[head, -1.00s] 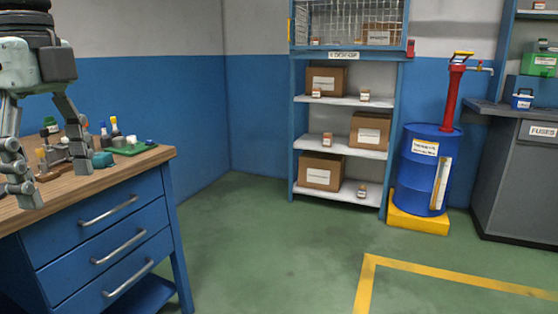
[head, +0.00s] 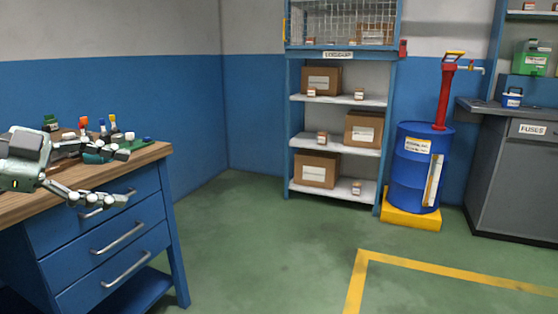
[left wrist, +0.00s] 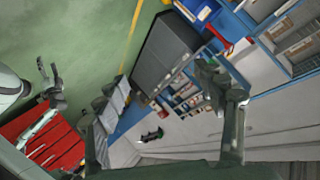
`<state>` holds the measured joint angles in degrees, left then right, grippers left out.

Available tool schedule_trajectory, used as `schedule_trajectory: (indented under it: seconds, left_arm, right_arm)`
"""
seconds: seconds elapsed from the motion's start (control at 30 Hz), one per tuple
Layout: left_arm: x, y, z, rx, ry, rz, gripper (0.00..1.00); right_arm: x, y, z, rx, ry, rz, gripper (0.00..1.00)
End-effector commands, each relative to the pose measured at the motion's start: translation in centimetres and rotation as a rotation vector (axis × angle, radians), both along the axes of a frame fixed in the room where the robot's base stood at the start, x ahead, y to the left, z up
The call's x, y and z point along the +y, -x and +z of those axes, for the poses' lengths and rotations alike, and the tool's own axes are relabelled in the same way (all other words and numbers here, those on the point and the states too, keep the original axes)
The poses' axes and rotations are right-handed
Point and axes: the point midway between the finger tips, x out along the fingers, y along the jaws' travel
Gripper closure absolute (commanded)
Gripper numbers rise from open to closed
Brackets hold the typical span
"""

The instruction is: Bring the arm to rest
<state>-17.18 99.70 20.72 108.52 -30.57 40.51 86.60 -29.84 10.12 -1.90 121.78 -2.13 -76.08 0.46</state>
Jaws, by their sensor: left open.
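My left gripper (head: 122,178) is at the left of the head view, in front of the wooden-topped workbench (head: 15,208). It lies level, its fingers spread apart and pointing right, with nothing between them. One finger is in front of the bench top and the other in front of the top drawer. The same open fingers show in the left wrist view (left wrist: 162,88), with empty space between them. Another gripper, apparently my right one (left wrist: 50,92), shows small at the left of that view; its jaw state is unclear.
Small bottles (head: 100,127) and a green board (head: 135,143) lie on the bench behind the gripper. A shelf with boxes (head: 316,168), a blue drum (head: 418,165) and a grey cabinet (head: 515,185) stand farther off. The green floor (head: 265,250) between is clear.

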Motion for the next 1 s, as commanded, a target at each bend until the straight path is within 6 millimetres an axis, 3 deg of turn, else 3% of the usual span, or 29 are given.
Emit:
schedule_trajectory:
  seconds: [0.03,0.17,0.23,0.3,0.4,0.5,0.67,0.8,0.9,1.0]
  left_arm:
    - [1.7,-1.3,-1.1,-0.071,0.108,0.088,0.30]
    - [7.2,-4.0,-5.0,-0.228,0.271,0.377,0.30]
    - [10.6,-4.6,-8.5,-0.266,0.317,0.561,0.30]
    - [13.6,-4.3,-12.9,-0.268,0.329,0.747,0.30]
    - [16.5,-2.6,-19.8,-0.212,0.302,0.979,0.30]
    - [17.6,0.2,-26.8,-0.107,0.245,1.164,0.30]
    - [16.1,6.1,-37.4,0.135,0.122,1.366,0.30]
    - [11.7,12.1,-44.9,0.395,0.008,1.442,0.30]
    - [7.6,16.3,-48.8,0.576,-0.068,1.443,0.30]
    - [3.8,19.6,-51.1,0.724,-0.124,1.413,0.30]
  right_arm:
    - [0.0,0.1,-0.1,0.001,-0.001,0.000,0.37]
    - [0.0,0.1,-0.5,0.003,-0.002,0.001,0.37]
    - [0.0,0.1,-0.7,0.004,-0.003,0.001,0.37]
    - [0.0,0.2,-0.8,0.006,-0.004,0.002,0.37]
    - [0.0,0.3,-1.1,0.010,-0.004,0.002,0.37]
    - [0.0,0.3,-1.4,0.012,-0.005,0.003,0.37]
    - [0.0,0.0,-1.5,0.006,-0.006,0.005,0.37]
    - [-0.1,0.0,-1.8,0.010,-0.006,0.005,0.37]
    - [-0.1,-0.1,-2.0,0.012,-0.006,0.005,0.37]
    - [-0.1,-0.2,-2.0,0.008,-0.007,0.005,0.37]
